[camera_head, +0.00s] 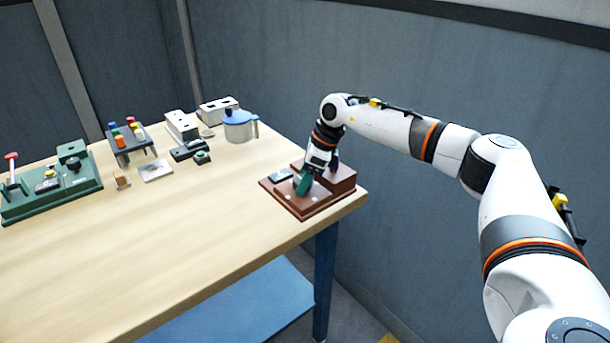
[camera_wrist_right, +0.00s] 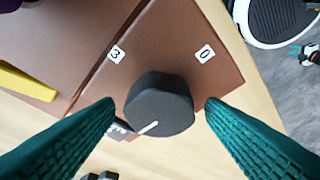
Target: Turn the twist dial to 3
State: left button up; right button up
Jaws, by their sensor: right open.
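The twist dial (camera_wrist_right: 158,100) is a dark grey round knob on a brown panel (camera_wrist_right: 180,35). Its white line points to the lower left in the right wrist view. In the head view my right gripper (camera_head: 306,182) is down over the brown unit (camera_head: 312,205) and hides the dial. My left gripper is out of view.
The brown unit stands at the table's right corner, near the edge. A blue-lidded jug (camera_head: 239,126), a rack (camera_head: 132,145) and a green board (camera_head: 55,198) stand farther left. The table's front is clear.

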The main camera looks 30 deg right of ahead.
jog(key=c, duration=1)
jog(key=shift+o, duration=0.2)
